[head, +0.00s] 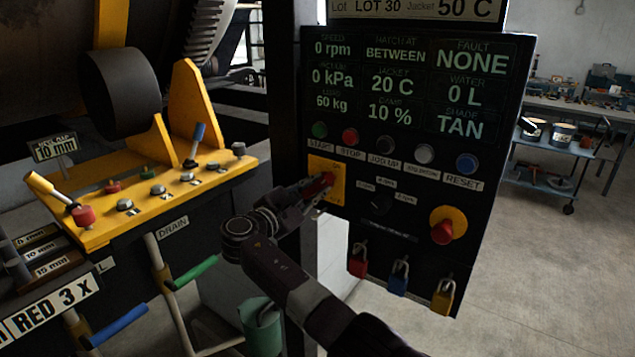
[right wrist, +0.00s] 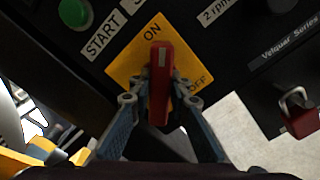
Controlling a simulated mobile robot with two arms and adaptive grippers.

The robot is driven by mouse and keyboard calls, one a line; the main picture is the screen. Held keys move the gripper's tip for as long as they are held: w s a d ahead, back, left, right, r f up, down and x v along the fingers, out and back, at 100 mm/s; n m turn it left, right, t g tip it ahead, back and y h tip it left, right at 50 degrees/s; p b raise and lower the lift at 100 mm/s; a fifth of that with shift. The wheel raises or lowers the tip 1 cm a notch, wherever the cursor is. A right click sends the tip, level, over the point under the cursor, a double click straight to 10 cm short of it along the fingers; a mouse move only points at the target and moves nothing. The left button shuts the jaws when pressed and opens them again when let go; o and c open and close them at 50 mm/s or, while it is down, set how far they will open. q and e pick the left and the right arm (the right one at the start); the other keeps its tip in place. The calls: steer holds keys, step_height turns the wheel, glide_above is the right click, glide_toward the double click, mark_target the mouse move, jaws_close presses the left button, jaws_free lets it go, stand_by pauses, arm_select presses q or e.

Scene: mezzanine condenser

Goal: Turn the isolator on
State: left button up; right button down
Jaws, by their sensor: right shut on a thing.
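The isolator is a yellow plate (head: 338,172) with a red handle (head: 319,186) on the black control panel, below the START and STOP buttons. My right gripper (head: 312,193) reaches it from below left. In the right wrist view its fingers (right wrist: 159,92) are shut on the red handle (right wrist: 159,70), one on each side. The handle's upper end, with a pale mark, is close to the ON label on the yellow plate (right wrist: 126,69). The OFF label is to the right of the handle. My left gripper is not in view.
A red emergency-stop knob (head: 443,231) and red, blue and yellow padlocks (head: 398,277) sit right of and below the isolator. A yellow valve bench (head: 150,200) with levers stands left. A workbench and blue cart (head: 553,149) stand at the back right.

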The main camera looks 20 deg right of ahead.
stand_by(0.3)
steer(key=c, duration=1.8)
jaws_free()
steer(key=v, duration=1.2)
